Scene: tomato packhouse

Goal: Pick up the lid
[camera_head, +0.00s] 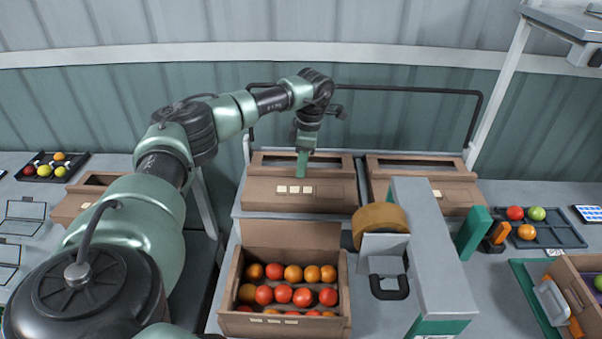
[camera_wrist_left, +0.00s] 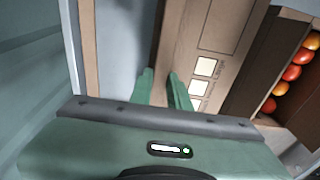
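A brown cardboard lid (camera_head: 265,195) with a window and several pale labels leans at the back of the bench, left of a similar lid (camera_head: 455,190). It also shows in the left wrist view (camera_wrist_left: 228,30). My left gripper (camera_head: 302,165) points down at the first lid's upper part. In the left wrist view its two green fingers (camera_wrist_left: 162,88) are apart, with a brown edge running down between them. A gap shows beside the right finger; I cannot tell whether either finger touches the cardboard. My right gripper is not in view.
An open box (camera_head: 342,310) of red and orange tomatoes stands in front of the lid. A grey machine with a brown tape roll (camera_head: 380,216) stands to its right. A dark tray (camera_head: 565,238) and another box are farther right.

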